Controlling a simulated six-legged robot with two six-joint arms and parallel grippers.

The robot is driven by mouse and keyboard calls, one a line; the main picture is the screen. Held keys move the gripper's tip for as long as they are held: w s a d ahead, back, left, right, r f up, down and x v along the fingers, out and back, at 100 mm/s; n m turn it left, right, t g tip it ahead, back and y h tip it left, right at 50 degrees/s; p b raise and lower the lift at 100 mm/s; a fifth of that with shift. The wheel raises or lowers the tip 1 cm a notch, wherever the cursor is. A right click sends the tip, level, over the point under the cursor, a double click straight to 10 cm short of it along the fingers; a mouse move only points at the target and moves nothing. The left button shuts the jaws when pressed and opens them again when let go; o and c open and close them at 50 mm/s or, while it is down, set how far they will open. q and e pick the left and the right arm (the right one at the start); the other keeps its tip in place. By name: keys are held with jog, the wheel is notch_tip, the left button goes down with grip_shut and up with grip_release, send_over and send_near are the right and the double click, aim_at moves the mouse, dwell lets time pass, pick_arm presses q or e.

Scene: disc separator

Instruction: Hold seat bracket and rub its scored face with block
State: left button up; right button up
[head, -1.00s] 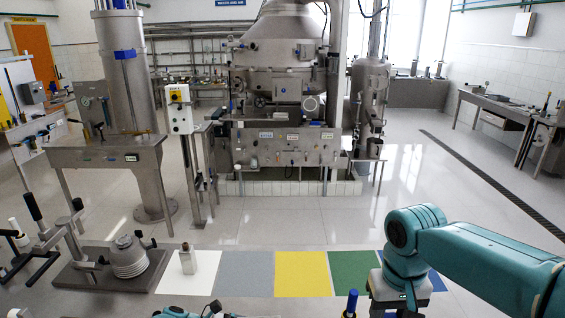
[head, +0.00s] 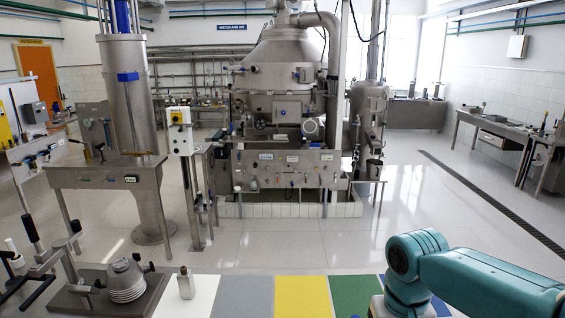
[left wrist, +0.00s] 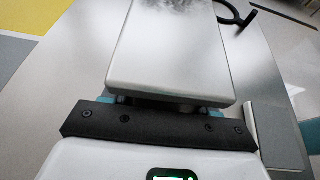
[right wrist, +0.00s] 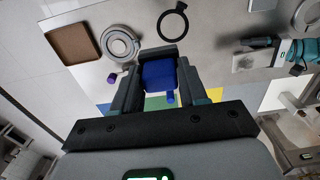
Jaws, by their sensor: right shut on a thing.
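In the left wrist view a flat pale-grey metal piece, which looks like the seat bracket (left wrist: 172,60), lies right over my left gripper (left wrist: 165,98). A dark scored patch (left wrist: 180,4) shows at its far end. It hides the fingers, so their grip cannot be seen. In the right wrist view my right gripper (right wrist: 158,78) is shut on the blue block (right wrist: 158,74). The left gripper's teal and white parts show at the right of that view, with the bracket (right wrist: 250,62) at their tip. Block and bracket are apart. Neither gripper's tips show in the head view.
In the right wrist view a brown tray (right wrist: 78,43), a grey round part (right wrist: 120,42) and a black ring (right wrist: 173,20) lie on the grey worktop.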

pick_arm(q)
jog(key=shift+f, duration=0.4)
jog(key=shift+r, duration=0.1)
jog(key=shift+r, duration=0.1)
jog(key=shift+r, duration=0.25)
grip_shut()
jog(key=shift+f, duration=0.1)
dwell(0.5)
